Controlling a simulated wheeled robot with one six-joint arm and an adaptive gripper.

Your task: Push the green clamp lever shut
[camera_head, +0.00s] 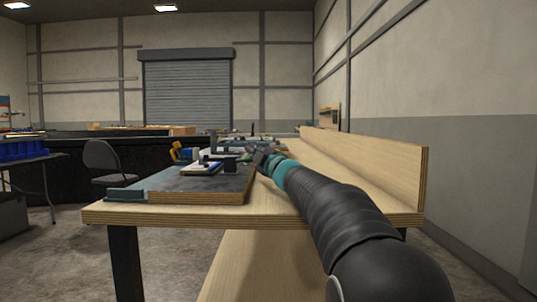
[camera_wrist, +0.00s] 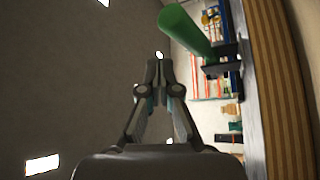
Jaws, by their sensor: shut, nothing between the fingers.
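The green clamp lever (camera_wrist: 186,30) is a thick rounded handle in the upper middle of the wrist view. It runs slantwise down to a dark bracket (camera_wrist: 222,62) at the right. My gripper (camera_wrist: 159,62) is shut and empty; its fingertips appear just left of and below the lever's rounded end. I cannot tell whether they touch it.
A wooden workbench (camera_head: 265,212) carries a dark board (camera_head: 170,184) with several small fixtures. A raised wooden back panel (camera_head: 385,160) runs along the bench's right side. A black chair (camera_head: 103,158) stands left of it. Open floor lies at the left.

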